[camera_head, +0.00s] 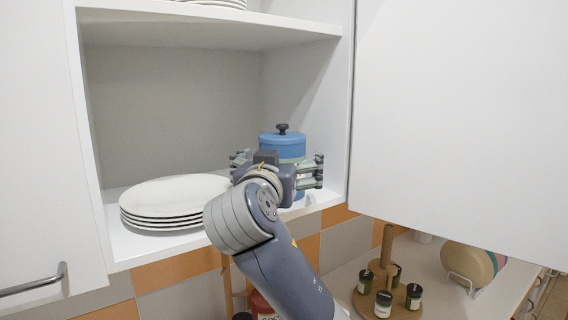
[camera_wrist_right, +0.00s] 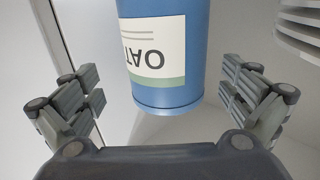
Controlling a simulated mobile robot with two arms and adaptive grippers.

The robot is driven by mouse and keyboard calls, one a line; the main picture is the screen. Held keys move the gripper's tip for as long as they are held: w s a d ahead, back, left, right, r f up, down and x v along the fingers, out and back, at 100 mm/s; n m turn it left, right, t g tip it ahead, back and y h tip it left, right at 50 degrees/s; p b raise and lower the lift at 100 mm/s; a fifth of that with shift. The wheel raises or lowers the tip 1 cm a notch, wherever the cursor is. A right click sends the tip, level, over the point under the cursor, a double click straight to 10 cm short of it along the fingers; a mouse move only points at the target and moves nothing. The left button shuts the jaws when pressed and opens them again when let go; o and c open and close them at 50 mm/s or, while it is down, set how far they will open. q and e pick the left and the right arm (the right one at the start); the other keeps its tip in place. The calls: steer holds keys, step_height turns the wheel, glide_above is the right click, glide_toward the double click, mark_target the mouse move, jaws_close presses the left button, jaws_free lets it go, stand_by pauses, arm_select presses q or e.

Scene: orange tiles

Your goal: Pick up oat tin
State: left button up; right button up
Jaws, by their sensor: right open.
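The oat tin (camera_head: 283,146) is a blue cylinder with a dark knob on its lid. It stands upright on the lower cupboard shelf, near the right side wall. My right gripper (camera_head: 277,170) is in front of it and hides much of its lower part. In the right wrist view the tin (camera_wrist_right: 205,60) appears upside down, with a white and green label reading "OAT". It is between the two spread fingers of my right gripper (camera_wrist_right: 165,95), with gaps on both sides. The gripper is open and holds nothing. My left gripper is not in view.
A stack of white plates (camera_head: 172,197) stands left of the tin on the same shelf (camera_head: 125,240). A cupboard door (camera_head: 460,110) is open at the right. Below are a wooden rack with small jars (camera_head: 383,304) and a plate holder (camera_head: 470,265).

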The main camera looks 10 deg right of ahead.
steer(key=shift+w+r+p, duration=0.15)
steer(key=shift+w+p, duration=0.15)
steer(key=p+x, duration=0.3)
steer(key=shift+w+a+r, duration=0.1)
steer(key=shift+w+r, duration=0.25)
steer(key=shift+w, duration=0.1)
steer(key=shift+w+d+f+p, duration=0.1)
steer(key=shift+w+d+p, duration=0.1)
steer(key=shift+w+p, duration=0.15)
steer(key=shift+w+f, duration=0.1)
steer(key=shift+f, duration=0.1)
steer(key=shift+c, duration=1.1)
steer(key=shift+a, duration=0.1)
steer(key=c, duration=1.4)
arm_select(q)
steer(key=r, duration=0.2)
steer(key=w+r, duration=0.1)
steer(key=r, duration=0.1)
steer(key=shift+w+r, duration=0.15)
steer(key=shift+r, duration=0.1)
